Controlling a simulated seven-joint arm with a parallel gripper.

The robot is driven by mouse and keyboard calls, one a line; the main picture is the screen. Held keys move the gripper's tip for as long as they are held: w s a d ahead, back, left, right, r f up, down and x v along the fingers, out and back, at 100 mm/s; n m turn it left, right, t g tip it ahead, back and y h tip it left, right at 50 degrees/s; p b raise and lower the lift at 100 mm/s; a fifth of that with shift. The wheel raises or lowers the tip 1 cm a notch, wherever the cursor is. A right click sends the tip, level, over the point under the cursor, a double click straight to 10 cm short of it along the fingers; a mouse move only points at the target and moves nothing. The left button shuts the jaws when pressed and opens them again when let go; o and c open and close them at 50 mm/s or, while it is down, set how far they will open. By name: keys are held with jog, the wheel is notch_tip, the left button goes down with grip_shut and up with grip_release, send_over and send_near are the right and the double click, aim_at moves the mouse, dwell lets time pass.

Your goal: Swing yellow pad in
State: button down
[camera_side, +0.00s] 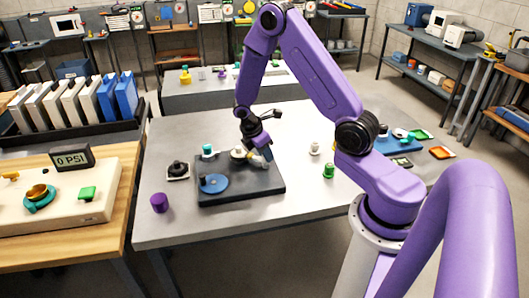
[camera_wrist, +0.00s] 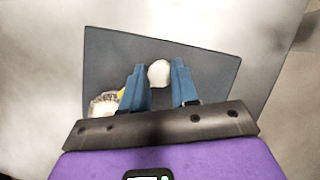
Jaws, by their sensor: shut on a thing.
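A dark base board (camera_side: 240,188) lies flat on the grey table and also fills the middle of the wrist view (camera_wrist: 205,108). In the wrist view a small yellow patch (camera_wrist: 121,92), perhaps the yellow pad, shows beside the left finger, next to a pale, rough round part (camera_wrist: 103,103). My gripper (camera_side: 264,157) is low over the board's back right part. In the wrist view its two blue fingers (camera_wrist: 159,78) stand either side of a whitish rounded piece (camera_wrist: 158,72), and they are shut on it. The fingers hide part of the yellow patch.
A black knob (camera_side: 178,169) and purple cylinder (camera_side: 159,203) stand left; a green cylinder (camera_side: 328,170) and white piece (camera_side: 315,148) right. The front table is clear.

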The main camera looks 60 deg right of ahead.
jog(key=shift+w+r, duration=0.1)
jog(key=c, duration=0.9)
grip_release()
jog(key=shift+o, duration=0.2)
jog(key=v, duration=1.7)
jog(key=shift+r, duration=0.15)
